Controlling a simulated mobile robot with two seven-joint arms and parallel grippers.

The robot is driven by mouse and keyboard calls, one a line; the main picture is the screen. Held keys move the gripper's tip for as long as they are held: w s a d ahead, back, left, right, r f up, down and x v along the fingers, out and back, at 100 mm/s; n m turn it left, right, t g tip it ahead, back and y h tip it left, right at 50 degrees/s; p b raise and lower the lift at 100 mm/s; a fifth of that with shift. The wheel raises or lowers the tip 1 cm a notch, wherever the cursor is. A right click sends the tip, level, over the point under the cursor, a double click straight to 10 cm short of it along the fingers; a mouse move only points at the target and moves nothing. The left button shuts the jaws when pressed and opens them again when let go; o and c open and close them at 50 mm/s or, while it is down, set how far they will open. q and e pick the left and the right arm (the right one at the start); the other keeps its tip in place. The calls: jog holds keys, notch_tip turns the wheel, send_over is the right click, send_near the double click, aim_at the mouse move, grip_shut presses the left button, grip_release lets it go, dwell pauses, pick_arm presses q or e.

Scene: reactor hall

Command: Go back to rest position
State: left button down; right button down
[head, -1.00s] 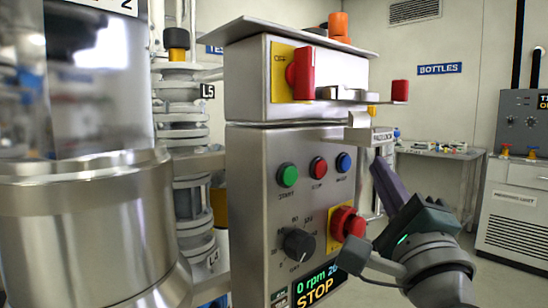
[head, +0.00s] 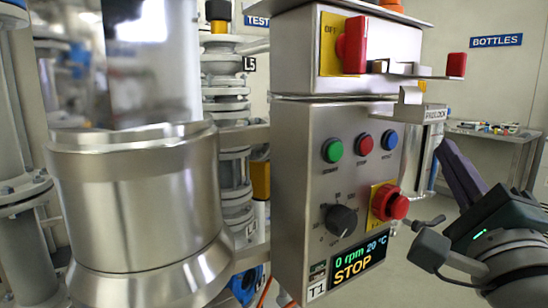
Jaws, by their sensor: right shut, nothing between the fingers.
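My right gripper (head: 449,155) is in the lower right of the head view, beside the right edge of the steel control box (head: 294,190). Its dark purple fingers are together, point up and left, and hold nothing. A gap shows in the picture between the fingertips and the box. My left gripper is not in view.
The box carries a red switch handle (head: 352,45), a padlock bracket (head: 411,112), a red stop button (head: 389,203) and a display (head: 354,262) reading STOP. A steel vessel (head: 140,205) stands left. A table (head: 519,137) is at the back right, with floor before it.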

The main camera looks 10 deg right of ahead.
jog(key=s+a+f+n+g+y+p, duration=0.2)
jog(key=s+a+f+n+g+y, duration=0.15)
jog(key=a+n+y, duration=0.45)
jog(key=s+a+f+n+g+y+p, duration=0.2)
jog(key=a+f+n+g+y, duration=0.15)
jog(key=a+n, duration=0.4)
jog(key=s+d+f+n+g+h+p, duration=0.25)
jog(key=s+n+g, duration=0.25)
jog(key=s, duration=0.4)
jog(key=s+d+f+n+g+h+p, duration=0.1)
jog(key=s+d+f+n+g+h, duration=0.15)
jog(key=s+n+g, duration=0.5)
notch_tip(320, 180, up, 38)
jog(key=s+d+m+t+p, duration=0.1)
jog(key=s+p, duration=0.1)
jog(key=p, duration=3.5)
jog(key=shift+s+f+p, duration=0.2)
jog(key=shift+s+p, duration=0.1)
jog(key=shift+s, duration=0.1)
jog(key=shift+f, duration=0.1)
